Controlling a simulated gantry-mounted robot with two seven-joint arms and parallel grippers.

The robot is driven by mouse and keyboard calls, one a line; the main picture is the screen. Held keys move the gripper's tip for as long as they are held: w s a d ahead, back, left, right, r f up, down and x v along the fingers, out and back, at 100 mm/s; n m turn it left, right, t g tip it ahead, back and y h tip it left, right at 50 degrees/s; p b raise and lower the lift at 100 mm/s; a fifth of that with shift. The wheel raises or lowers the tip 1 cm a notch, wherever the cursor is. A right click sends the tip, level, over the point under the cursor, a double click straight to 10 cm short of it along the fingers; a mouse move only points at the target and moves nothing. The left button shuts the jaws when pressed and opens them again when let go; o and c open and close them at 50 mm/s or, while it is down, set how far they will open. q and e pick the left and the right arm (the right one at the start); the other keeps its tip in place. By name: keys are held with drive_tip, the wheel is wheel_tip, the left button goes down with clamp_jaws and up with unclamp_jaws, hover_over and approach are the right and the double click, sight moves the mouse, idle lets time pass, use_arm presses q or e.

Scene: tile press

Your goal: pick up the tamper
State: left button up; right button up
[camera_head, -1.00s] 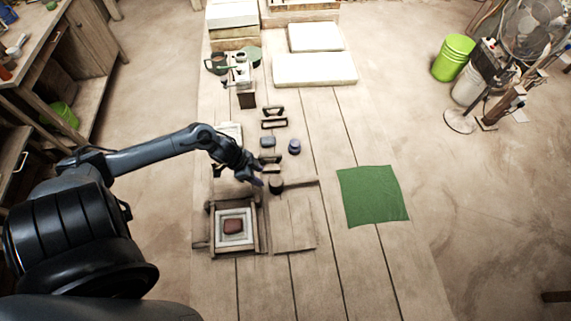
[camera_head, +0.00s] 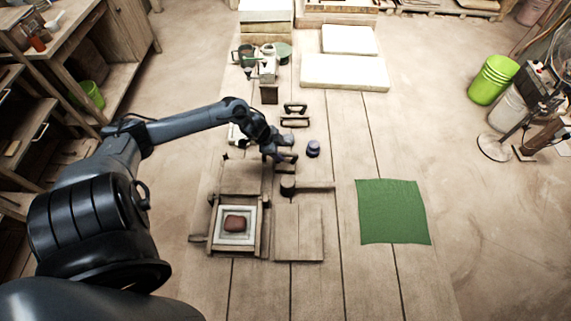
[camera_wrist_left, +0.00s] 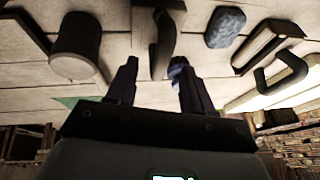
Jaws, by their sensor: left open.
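The tamper appears to be the dark-handled tool (camera_head: 286,168) on the table just behind the dark cylinder (camera_head: 288,187). In the left wrist view my left gripper (camera_wrist_left: 155,75) is open, with nothing held; whether a finger touches the handle I cannot tell. My right gripper is not in view.
A wooden press frame (camera_head: 259,240) holds a reddish clay lump (camera_head: 237,223). A green cloth (camera_head: 392,212) lies at right.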

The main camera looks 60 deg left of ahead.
sight(284, 153)
use_arm(q)
drive_tip(key=shift+b+x, duration=0.8)
drive_tip(key=shift+x, duration=1.8)
drive_tip(key=shift+w, duration=0.15)
drive_tip(key=shift+c, duration=0.5)
drive_tip(key=shift+r, duration=0.1)
clamp_jaws()
